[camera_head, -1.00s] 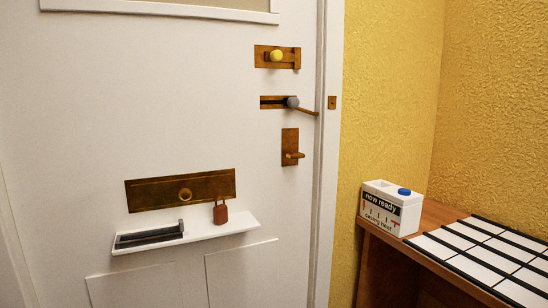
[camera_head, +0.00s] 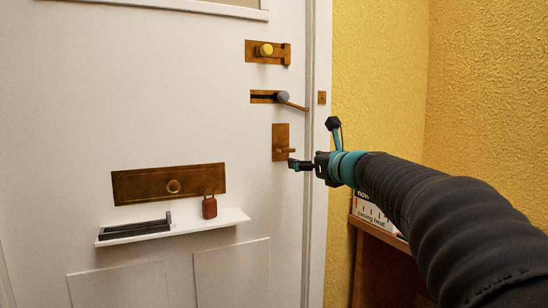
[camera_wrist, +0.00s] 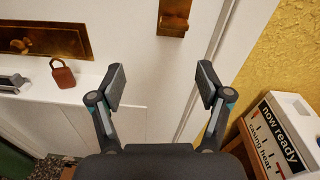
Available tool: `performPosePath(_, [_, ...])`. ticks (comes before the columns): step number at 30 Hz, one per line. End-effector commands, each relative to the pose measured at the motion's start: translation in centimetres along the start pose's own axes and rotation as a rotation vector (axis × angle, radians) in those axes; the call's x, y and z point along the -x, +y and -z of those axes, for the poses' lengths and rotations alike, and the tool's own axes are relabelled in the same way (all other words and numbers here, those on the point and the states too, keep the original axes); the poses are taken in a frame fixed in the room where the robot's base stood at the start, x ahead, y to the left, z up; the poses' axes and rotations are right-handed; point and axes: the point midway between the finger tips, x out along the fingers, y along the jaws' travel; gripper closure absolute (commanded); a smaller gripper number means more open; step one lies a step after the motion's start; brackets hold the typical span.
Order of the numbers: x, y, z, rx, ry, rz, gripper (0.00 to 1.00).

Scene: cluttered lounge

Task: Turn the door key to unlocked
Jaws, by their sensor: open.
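The door key is a small brass turn-piece (camera_head: 285,151) that sticks out sideways from an upright brass plate (camera_head: 280,133), low on the white door near its right edge. The plate (camera_wrist: 174,10) and the key (camera_wrist: 173,26) also show at the top of the wrist view. My gripper (camera_head: 313,145) is open and empty, just to the right of the key in the head view. In the wrist view its two fingers (camera_wrist: 161,80) stand wide apart, with the key above and beyond them. I see no contact with the key.
Above are a yellow-knobbed bolt (camera_head: 266,50) and a grey-knobbed slide (camera_head: 283,97). To the left are a brass letter plate (camera_head: 140,188) and a white shelf (camera_head: 235,217) with a padlock (camera_head: 209,208). A white box (camera_wrist: 290,130) stands on a wooden table (camera_head: 366,262) at right.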

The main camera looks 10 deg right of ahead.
Motion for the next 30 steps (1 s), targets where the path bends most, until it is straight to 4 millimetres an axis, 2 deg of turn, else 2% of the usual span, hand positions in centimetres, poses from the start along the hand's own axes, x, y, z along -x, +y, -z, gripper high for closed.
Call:
performPosePath(3, [-0.9, -1.7, -0.3, -0.11, -0.037, 0.028, 0.23])
performPosePath(6, [-1.5, -2.2, -0.6, -0.143, -0.049, 0.035, 0.23])
performPosePath(11, [-3.4, -2.2, -0.8, -0.145, -0.048, 0.033, 0.23])
performPosePath(24, [-11.2, -2.4, -1.1, -0.141, -0.046, 0.033, 0.23])
performPosePath(30, [-13.6, -2.5, -1.2, -0.14, -0.046, 0.034, 0.23])
